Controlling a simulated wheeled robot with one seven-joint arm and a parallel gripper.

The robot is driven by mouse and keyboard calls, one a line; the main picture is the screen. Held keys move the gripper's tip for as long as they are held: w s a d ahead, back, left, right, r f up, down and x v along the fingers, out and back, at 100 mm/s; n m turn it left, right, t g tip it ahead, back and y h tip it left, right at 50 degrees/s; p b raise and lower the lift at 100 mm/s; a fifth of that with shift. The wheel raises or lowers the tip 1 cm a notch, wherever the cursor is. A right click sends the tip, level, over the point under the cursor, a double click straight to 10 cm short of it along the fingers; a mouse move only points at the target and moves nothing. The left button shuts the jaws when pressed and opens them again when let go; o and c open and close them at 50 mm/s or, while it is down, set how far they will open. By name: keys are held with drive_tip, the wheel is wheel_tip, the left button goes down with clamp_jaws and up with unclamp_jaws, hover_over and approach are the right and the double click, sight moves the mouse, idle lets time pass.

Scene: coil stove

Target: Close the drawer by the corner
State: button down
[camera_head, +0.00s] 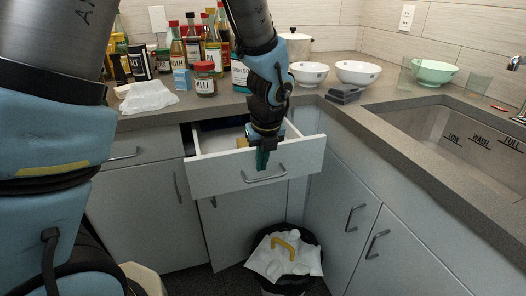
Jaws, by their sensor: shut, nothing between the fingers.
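The drawer (302,158) by the corner stands pulled out below the counter. It has a pale grey front and a metal bar handle (264,177). Its inside is partly visible behind my arm, and something yellowish shows in it beside my gripper. My gripper (262,166) points down at the middle of the drawer front, just above the handle. Its fingers are shut and empty. I cannot tell whether they touch the drawer front.
A bin (284,262) with a white liner stands on the floor below the drawer. Bottles and a chili jar (205,79) crowd the counter behind. White bowls (357,72) and a sink (455,135) are to the right. Cabinet doors (345,195) flank the corner.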

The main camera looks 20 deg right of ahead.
sight(244, 138)
drive_tip(key=shift+w+f, duration=0.2)
drive_tip(key=shift+f, duration=0.5)
drive_tip(key=w+p, duration=0.3)
drive_tip(key=w, duration=0.2)
drive_tip(key=w+d+p, duration=0.1)
drive_tip(key=w+p, duration=0.2)
drive_tip(key=w, duration=0.3)
drive_tip(key=w+d+p, duration=0.1)
drive_tip(key=w+p, duration=0.2)
drive_tip(key=w, duration=0.3)
drive_tip(key=shift+r, duration=0.1)
drive_tip(key=shift+w+d, duration=0.1)
drive_tip(key=shift+w, duration=0.5)
drive_tip(key=shift+p, duration=0.3)
